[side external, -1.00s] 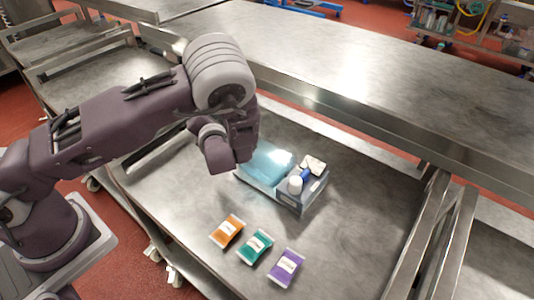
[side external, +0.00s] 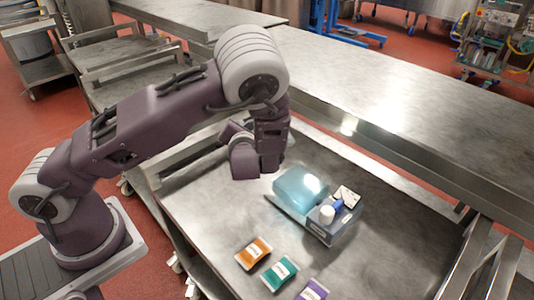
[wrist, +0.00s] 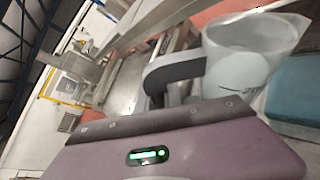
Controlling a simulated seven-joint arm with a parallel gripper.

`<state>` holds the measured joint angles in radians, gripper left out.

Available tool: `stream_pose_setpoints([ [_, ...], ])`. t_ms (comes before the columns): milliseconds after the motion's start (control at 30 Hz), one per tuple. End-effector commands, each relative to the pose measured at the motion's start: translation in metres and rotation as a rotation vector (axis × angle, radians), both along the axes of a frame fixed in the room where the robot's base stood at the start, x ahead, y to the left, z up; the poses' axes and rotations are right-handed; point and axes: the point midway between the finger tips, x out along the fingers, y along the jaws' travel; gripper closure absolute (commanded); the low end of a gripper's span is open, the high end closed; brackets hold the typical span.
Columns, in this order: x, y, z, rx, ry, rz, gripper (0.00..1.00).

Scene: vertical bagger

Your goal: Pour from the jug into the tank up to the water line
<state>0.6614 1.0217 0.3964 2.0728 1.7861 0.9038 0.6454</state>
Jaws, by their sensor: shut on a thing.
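A pale translucent jug (wrist: 245,65) with a dark handle (wrist: 172,72) is close in front of my gripper (wrist: 180,93) in the wrist view. My gripper is shut on the jug; its fingertips are mostly hidden behind the housing. The jug's water level and tilt cannot be told. In the side view the jug is hidden behind my wrist. The blue translucent tank (side external: 298,188) sits on the steel table, just right of and below my gripper (side external: 257,160) in the picture. A teal surface, likely the tank (wrist: 297,92), shows beside the jug. No water line can be made out.
A grey caddy (side external: 325,228) with a white bottle (side external: 327,214), a blue item and a white label adjoins the tank. Orange (side external: 253,253), teal (side external: 280,273) and purple (side external: 312,291) packets lie in front. A raised steel counter (side external: 400,110) runs behind. The table's right side is clear.

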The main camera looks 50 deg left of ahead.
Motion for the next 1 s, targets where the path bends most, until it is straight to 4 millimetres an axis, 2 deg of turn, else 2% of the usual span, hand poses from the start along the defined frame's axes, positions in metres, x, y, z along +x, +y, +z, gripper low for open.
stream_pose_setpoints([
  [33, 0.0, 0.0, 0.014, -0.004, -0.008, 0.0, 1.0],
  [133, 0.0, 0.0, 0.01, -0.078, -0.057, 0.003, 1.0],
  [333, 0.0, 0.0, -0.03, -0.08, -0.056, 0.004, 1.0],
  [433, 0.0, 0.0, -0.039, -0.086, -0.063, 0.004, 1.0],
  [567, 0.001, -0.001, -0.036, -0.162, -0.121, 0.005, 1.0],
  [767, 0.006, -0.008, -0.015, -0.358, -0.273, 0.003, 1.0],
  [933, 0.012, -0.015, -0.037, -0.478, -0.364, 0.003, 1.0],
  [1000, 0.007, -0.008, -0.033, -0.479, -0.369, 0.004, 1.0],
])
